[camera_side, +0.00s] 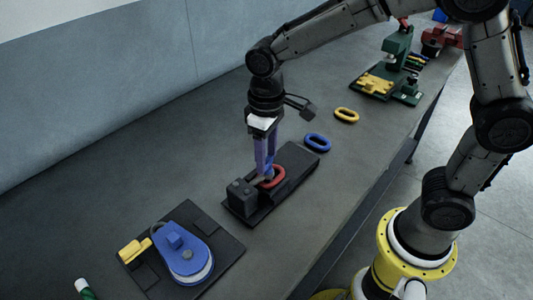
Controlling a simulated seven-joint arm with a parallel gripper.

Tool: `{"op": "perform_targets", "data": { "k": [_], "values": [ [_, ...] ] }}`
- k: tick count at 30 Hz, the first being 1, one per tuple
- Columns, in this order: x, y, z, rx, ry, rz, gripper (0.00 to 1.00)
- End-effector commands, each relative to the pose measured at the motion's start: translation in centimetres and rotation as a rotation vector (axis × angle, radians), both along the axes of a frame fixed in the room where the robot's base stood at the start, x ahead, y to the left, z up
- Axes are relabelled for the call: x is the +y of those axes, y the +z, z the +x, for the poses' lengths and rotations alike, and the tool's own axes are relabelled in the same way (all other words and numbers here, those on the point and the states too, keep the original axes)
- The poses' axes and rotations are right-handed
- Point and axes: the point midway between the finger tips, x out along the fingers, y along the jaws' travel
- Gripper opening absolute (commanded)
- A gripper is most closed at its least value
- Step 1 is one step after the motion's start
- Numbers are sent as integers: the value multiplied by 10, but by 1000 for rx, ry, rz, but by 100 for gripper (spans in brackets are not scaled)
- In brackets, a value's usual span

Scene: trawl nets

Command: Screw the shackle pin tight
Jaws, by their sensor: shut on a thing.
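A red shackle (277,181) sits on a black fixture (301,166) at the middle of the bench. A dark block (241,197) stands on the fixture's left end, beside the shackle. My gripper (267,177) points straight down with its blue-violet fingers at the shackle's left side. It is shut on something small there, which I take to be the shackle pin. The fingers hide most of the pin, and its thread cannot be seen.
A blue link (317,142) and a yellow link (346,115) lie right of the fixture. A blue device on a dark plate (225,251) is at front left. A green press (396,48) stands at the back right. The bench behind the fixture is clear.

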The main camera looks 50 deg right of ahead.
Motion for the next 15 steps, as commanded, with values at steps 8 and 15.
{"op": "perform_targets", "data": {
  "k": [8, 15],
  "values": [
    [0, 1, 0, -2, -164, 1, 0],
    [0, 1, 0, -2, -236, 1, 0]
  ]
}}
